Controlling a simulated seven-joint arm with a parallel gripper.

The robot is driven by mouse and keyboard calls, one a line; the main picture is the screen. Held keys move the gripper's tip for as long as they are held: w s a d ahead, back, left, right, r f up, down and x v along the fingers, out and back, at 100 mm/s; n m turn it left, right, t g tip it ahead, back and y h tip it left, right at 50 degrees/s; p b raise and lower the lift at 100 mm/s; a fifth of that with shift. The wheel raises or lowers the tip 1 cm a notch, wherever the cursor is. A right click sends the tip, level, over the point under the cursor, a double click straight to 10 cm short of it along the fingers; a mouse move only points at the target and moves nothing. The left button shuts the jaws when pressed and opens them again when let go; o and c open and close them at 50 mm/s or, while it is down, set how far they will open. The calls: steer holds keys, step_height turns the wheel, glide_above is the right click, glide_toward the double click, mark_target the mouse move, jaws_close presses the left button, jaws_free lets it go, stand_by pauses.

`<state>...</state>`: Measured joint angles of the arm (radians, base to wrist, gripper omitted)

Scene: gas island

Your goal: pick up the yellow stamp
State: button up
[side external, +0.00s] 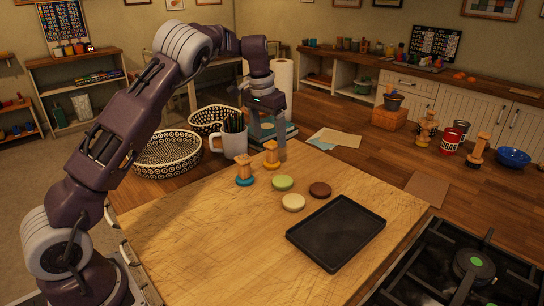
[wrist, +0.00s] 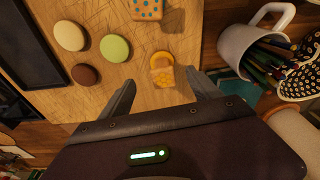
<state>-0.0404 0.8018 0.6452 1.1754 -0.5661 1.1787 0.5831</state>
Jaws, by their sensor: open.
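The yellow stamp (side external: 271,159) stands on the light wooden board, just below my gripper (side external: 268,143). In the wrist view the yellow stamp (wrist: 161,69) shows a yellow rounded part and a pale patterned part, between and slightly ahead of my fingertips (wrist: 163,84). My gripper is open, its two fingers apart and pointing down, with nothing held. I cannot tell whether a finger touches the stamp. A blue-based wooden stamp (side external: 244,172) stands to its left; its patterned side shows at the top of the wrist view (wrist: 146,9).
Green (side external: 283,183), cream (side external: 293,202) and brown (side external: 320,189) discs lie near a black tray (side external: 337,233). A white mug of pencils (side external: 233,142) and patterned baskets (side external: 168,154) stand close behind the stamps. The board's front left is clear.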

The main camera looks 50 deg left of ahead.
mark_target(273, 154)
steer(key=f, duration=0.2)
steer(key=w+f, duration=0.1)
steer(key=f, duration=0.2)
steer(key=w+f, duration=0.1)
steer(key=f, duration=0.2)
steer(key=shift+a, duration=0.25)
steer(key=shift+r, duration=0.1)
jaws_close()
step_height(273, 154, up, 10)
steer(key=c, duration=0.8)
jaws_free()
steer(key=shift+c, duration=0.2)
jaws_close()
steer(key=shift+m, duration=0.6)
steer(key=s+d, duration=0.2)
steer(key=d, duration=0.3)
steer(key=s+d+f, duration=0.1)
steer(key=s+d, duration=0.2)
steer(key=d, duration=0.3)
steer(key=s+d+f, duration=0.1)
steer(key=s+d, duration=0.2)
steer(key=d, duration=0.3)
steer(key=shift+f, duration=0.2)
